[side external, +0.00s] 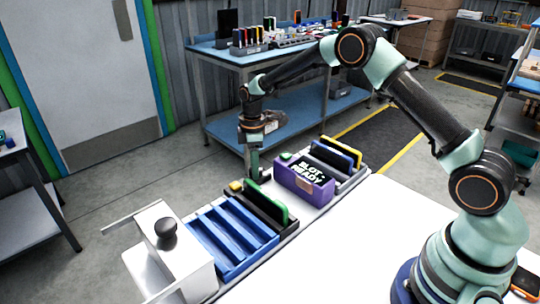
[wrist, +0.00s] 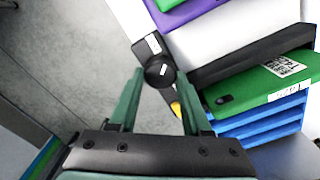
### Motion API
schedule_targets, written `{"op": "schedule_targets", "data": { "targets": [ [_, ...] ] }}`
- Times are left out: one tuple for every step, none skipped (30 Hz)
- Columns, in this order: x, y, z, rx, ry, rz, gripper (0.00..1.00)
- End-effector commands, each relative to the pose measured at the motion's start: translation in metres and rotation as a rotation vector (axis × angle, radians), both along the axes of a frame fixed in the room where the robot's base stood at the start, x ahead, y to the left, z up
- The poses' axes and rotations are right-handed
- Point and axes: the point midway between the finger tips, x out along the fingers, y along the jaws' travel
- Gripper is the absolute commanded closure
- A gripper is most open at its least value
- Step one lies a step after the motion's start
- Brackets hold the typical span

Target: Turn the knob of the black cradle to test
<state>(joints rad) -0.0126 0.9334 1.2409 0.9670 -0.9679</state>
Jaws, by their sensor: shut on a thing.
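The black cradle (side external: 262,212) stands in the row on the white bench with a green card (side external: 272,203) in its slot; in the wrist view the cradle (wrist: 240,58) lies right of my gripper. The round black knob (wrist: 160,71) has a small white mark and sits at the cradle's end, by a small black block with a white label (wrist: 152,43). The label is too small to read. My gripper (wrist: 160,76) has its green fingertips on both sides of the knob, shut on it. In the side view my gripper (side external: 257,165) reaches down, and the knob is hidden.
A purple cradle (side external: 304,183) reading "SLOT READY" stands right of the black one; another with blue and yellow cards (side external: 338,153) is beyond. A blue rack (side external: 232,238) and a white box with a black handle (side external: 168,255) stand left.

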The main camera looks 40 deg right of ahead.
Motion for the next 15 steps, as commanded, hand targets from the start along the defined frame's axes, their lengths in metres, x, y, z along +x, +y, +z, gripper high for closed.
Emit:
{"op": "schedule_targets", "data": {
  "targets": [
    [-0.0002,-0.0001,0.0013,0.0,0.001,0.017,1.0],
    [-0.0003,-0.0001,0.0013,0.0,0.001,0.026,1.0],
    [-0.0003,-0.0001,0.0013,0.0,0.001,0.036,1.0],
    [-0.0003,-0.0001,0.0014,0.0,0.001,0.043,1.0],
    [-0.0004,0.0,0.0014,0.0,0.001,0.049,1.0],
    [-0.0004,0.0,0.0014,0.0,0.001,0.055,1.0],
    [-0.0004,0.0,0.0014,0.0,0.001,0.059,1.0],
    [-0.0004,0.0,0.0014,0.0,0.001,0.062,1.0],
    [-0.0004,0.0,0.0015,0.0,0.001,0.064,1.0],
    [-0.0004,0.0,0.0015,0.0,0.001,0.066,1.0],
    [-0.0004,0.0,0.0015,0.0,0.001,0.067,1.0],
    [-0.0004,0.0,0.0015,0.0,0.001,0.068,1.0],
    [-0.0004,0.0,0.0015,0.0,0.001,0.068,1.0],
    [-0.0004,0.0,0.0015,0.0,0.001,0.068,1.0],
    [-0.0004,0.0,0.0016,0.0,0.001,0.068,1.0]
  ]
}}
